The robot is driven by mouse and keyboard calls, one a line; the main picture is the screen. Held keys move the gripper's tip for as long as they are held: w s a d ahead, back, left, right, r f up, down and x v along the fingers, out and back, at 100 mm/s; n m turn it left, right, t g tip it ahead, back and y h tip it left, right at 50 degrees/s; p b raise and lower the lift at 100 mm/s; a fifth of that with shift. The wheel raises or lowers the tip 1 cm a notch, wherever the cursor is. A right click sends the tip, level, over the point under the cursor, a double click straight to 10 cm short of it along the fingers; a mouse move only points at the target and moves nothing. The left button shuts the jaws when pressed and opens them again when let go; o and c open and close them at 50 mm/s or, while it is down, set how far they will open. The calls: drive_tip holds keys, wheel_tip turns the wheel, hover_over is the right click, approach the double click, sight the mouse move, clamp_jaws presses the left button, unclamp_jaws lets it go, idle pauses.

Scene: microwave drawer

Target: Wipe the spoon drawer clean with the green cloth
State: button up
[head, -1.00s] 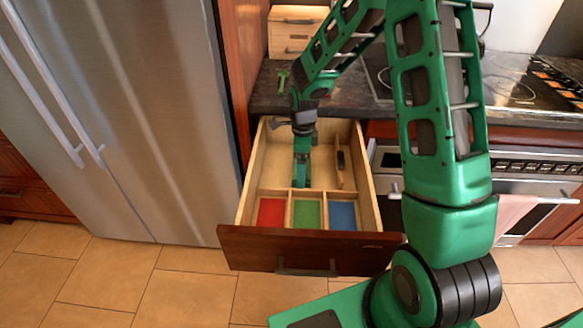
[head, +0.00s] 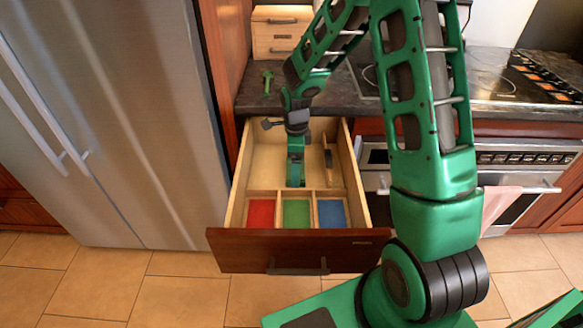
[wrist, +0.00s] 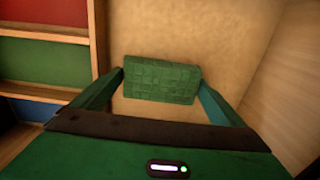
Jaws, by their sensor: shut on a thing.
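The spoon drawer (head: 213,238) is pulled open below the counter. My gripper (head: 295,184) points down into that space, just behind the divider of the front compartments. In the wrist view the green cloth (wrist: 160,83), a small textured block, sits between the two fingers of my gripper (wrist: 161,80), which is shut on it. The cloth is low over the wooden drawer floor (wrist: 225,30); I cannot tell whether it touches. In the head view the cloth is too small to make out from the green fingers.
The drawer front holds red (head: 260,213), green (head: 296,213) and blue (head: 332,213) compartments. A brown wooden-handled tool (head: 328,158) lies along the right side. A dark tool (head: 271,124) is at the back left corner. The fridge (head: 120,120) stands close on the left.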

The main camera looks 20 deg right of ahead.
sight(271, 174)
drive_tip(key=shift+w+a+f, duration=0.1)
drive_tip(key=shift+w+a, duration=0.1)
drive_tip(key=shift+a, duration=0.5)
drive_tip(key=shift+w+a, duration=0.2)
drive_tip(key=shift+a, duration=0.45)
drive_tip(key=shift+w+a+r, duration=0.1)
drive_tip(key=shift+w+a, duration=0.25)
drive_tip(key=shift+a, duration=0.35)
drive_tip(key=shift+w+a+r, duration=0.1)
drive_tip(key=shift+w+a, duration=0.25)
drive_tip(key=shift+a, duration=0.3)
drive_tip(key=shift+w+a+f, duration=0.1)
drive_tip(key=shift+w+a, duration=0.1)
drive_tip(key=shift+a, duration=0.3)
drive_tip(key=shift+w+a+f, duration=0.1)
drive_tip(key=shift+w+a, duration=0.1)
drive_tip(key=shift+a, duration=0.25)
